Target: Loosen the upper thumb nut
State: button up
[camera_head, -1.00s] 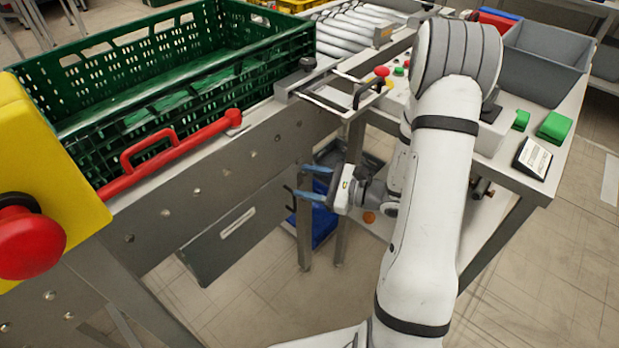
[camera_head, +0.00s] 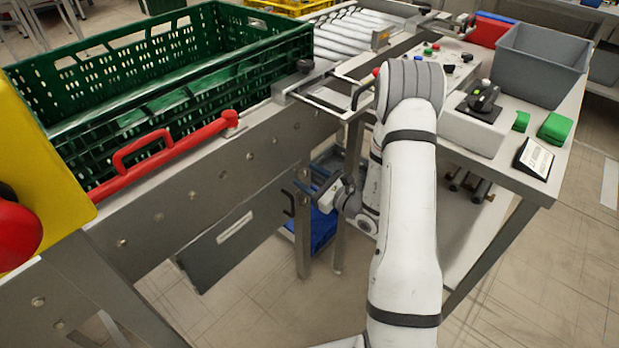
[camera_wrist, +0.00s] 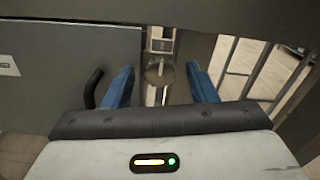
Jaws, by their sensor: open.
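In the wrist view, a round grey metal piece (camera_wrist: 157,75), which looks like a thumb nut, sits on an upright metal bracket (camera_wrist: 160,45). My gripper (camera_wrist: 160,69) is open, with one blue finger on each side of that piece in the picture. I cannot tell whether the fingers reach it, and no contact shows. In the head view my gripper (camera_head: 307,180) is beside the conveyor's leg, below the frame rail. The nut cannot be made out there. No second thumb nut is clear in either view.
A black curved handle (camera_wrist: 93,88) on a grey panel (camera_wrist: 60,65) is close left of my gripper. The conveyor side rail (camera_head: 205,185) runs above the panel (camera_head: 235,240). A green crate (camera_head: 165,75) stands on top. A blue bin (camera_head: 322,228) is low behind the leg.

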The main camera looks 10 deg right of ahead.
jog(key=c, duration=1)
jog(key=shift+o, duration=0.2)
